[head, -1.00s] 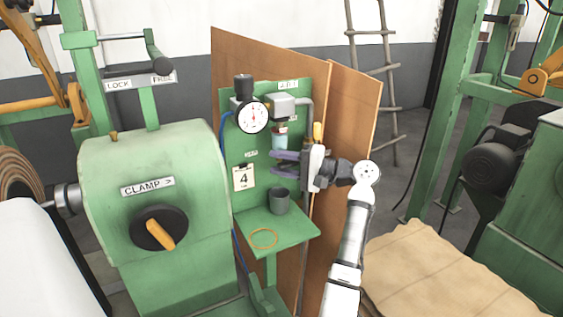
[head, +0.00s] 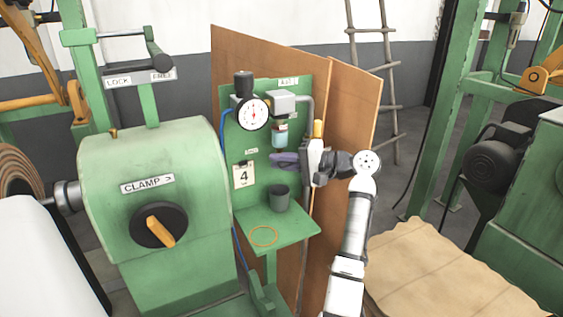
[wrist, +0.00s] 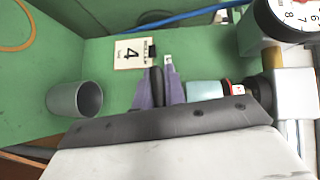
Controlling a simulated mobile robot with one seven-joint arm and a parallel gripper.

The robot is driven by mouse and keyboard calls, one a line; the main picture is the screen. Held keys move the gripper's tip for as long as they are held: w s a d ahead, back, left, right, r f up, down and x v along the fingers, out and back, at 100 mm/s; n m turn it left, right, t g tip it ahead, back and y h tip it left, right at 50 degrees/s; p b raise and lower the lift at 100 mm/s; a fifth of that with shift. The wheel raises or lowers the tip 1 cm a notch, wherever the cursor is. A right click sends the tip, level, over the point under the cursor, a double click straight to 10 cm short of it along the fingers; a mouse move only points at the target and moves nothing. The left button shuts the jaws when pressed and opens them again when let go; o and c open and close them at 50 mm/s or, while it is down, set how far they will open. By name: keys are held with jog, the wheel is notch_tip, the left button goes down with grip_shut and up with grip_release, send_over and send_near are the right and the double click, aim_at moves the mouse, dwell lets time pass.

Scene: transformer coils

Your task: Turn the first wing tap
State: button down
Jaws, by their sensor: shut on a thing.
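My gripper (head: 278,160) has purple fingers and reaches in from the right towards the green panel (head: 235,135). In the wrist view the fingers (wrist: 158,90) are shut on a dark, narrow upright piece (wrist: 156,82), which looks like the wing of the tap. The fingers hide most of the tap, so its angle is hard to tell. In the head view the tap is hidden behind the fingers. It sits below the pale blue bowl (head: 279,136) and above the grey cup (head: 280,198).
A round dial gauge (head: 253,114) and a card with a 4 (head: 243,177) are on the panel. An orange ring (head: 263,236) lies on the green shelf (head: 290,233). The green clamp housing (head: 150,180) stands to the left. Brown boards (head: 352,110) stand behind my arm.

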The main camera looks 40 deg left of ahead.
jog(key=n+t+h, duration=0.2)
jog(key=shift+w+f+n, duration=0.1)
jog(key=shift+f+n, duration=0.05)
jog(key=shift+n, duration=0.15)
jog(key=n+t+h, duration=0.2)
jog(key=shift+w+d+f+t+h, duration=0.1)
jog(key=shift+w+f+t+h, duration=0.1)
jog(key=shift+t+h, duration=0.15)
jog(key=n+t+h, duration=0.1)
jog(key=n+t, duration=0.1)
jog(key=t, duration=0.1)
jog(key=shift+w+d+f+h, duration=0.1)
jog(key=shift+w+f+h, duration=0.05)
jog(key=shift+h, duration=0.2)
jog(key=shift+w+n+t+h, duration=0.15)
jog(key=shift+n+t+h, duration=0.35)
jog(key=shift+t, duration=0.45)
jog(key=c, duration=1.5)
grip_release()
jog(key=shift+o, duration=0.2)
